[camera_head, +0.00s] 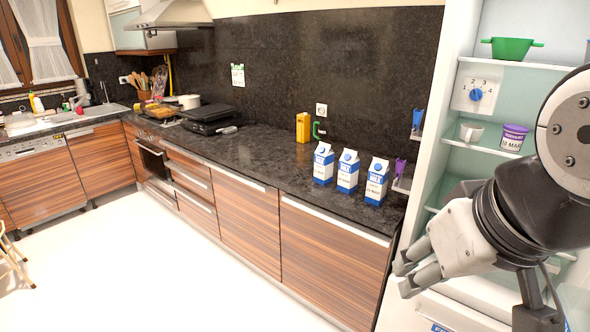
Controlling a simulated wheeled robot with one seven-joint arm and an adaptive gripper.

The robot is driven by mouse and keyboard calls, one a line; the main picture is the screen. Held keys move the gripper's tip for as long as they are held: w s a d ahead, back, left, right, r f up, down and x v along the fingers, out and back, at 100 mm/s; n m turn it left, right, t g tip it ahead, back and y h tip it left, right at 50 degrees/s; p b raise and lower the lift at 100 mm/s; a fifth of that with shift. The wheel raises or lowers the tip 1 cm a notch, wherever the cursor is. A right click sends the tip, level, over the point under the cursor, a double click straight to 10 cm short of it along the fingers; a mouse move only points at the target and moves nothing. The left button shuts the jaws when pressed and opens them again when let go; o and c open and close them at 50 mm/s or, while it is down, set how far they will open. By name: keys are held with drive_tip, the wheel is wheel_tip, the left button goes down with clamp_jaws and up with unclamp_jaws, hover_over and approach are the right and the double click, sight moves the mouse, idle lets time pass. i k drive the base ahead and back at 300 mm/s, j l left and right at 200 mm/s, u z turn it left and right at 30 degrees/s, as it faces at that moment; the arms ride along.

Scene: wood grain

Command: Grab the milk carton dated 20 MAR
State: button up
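Three blue-and-white milk cartons stand upright in a row on the dark counter: a left carton (323,164), a middle carton (348,172) and a right carton (377,182). Each has a blue cap and small print on its front. The dates are too small to read, so I cannot tell which one says 20 MAR. My gripper (405,276) is at the lower right, in front of the counter's right end and apart from the cartons. Its two fingers point left with a gap between them, and nothing shows between them.
An open fridge (470,130) stands right of the counter, holding a green pot (511,48), a white cup (471,132) and a purple-lidded tub (513,138). A yellow carton (303,127) stands behind the milk cartons. A black grill (209,118) sits farther left. The floor (190,270) before the cabinets is clear.

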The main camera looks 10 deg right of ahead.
sight(349, 162)
drive_tip(key=i+j, duration=0.3)
drive_tip(key=i, duration=0.25)
drive_tip(key=i+j, duration=0.3)
drive_tip(key=i, duration=0.2)
drive_tip(key=i+j, duration=0.3)
drive_tip(key=i, duration=0.25)
drive_tip(key=i+j+z, duration=0.9)
drive_tip(key=z, duration=1.15)
